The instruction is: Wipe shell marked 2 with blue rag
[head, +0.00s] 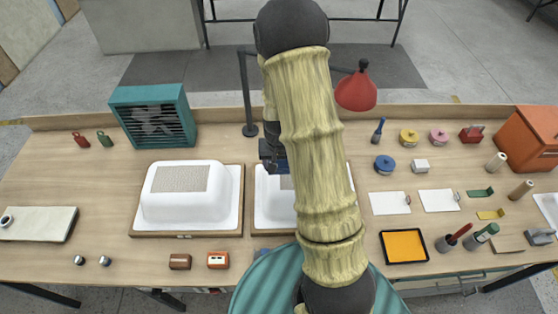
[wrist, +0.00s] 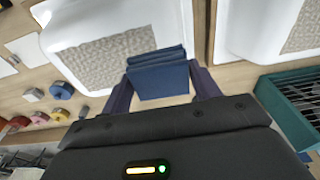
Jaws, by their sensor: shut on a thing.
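My gripper (wrist: 160,86) is shut on a folded blue rag (wrist: 160,74), held between its two fingers. In the head view my gripper (head: 272,156) is partly hidden behind my arm. The rag overlaps the edge of the grey speckled patch (wrist: 98,60) on one white shell (wrist: 58,22); I cannot tell whether it touches. That shell (head: 267,212) is the right one in the head view, mostly covered by my arm. The other white shell (head: 188,204), with a similar patch, stands to its left. Two small marks show on the left shell's wooden base (head: 140,234); no number is readable.
A teal heater (head: 152,116) stands behind the left shell. A red lamp (head: 356,90) rises behind my arm. To the right are a yellow tray (head: 404,261), white cards (head: 389,203), tins and an orange box (head: 528,140). The wood between the left shell and the white slab (head: 38,223) is clear.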

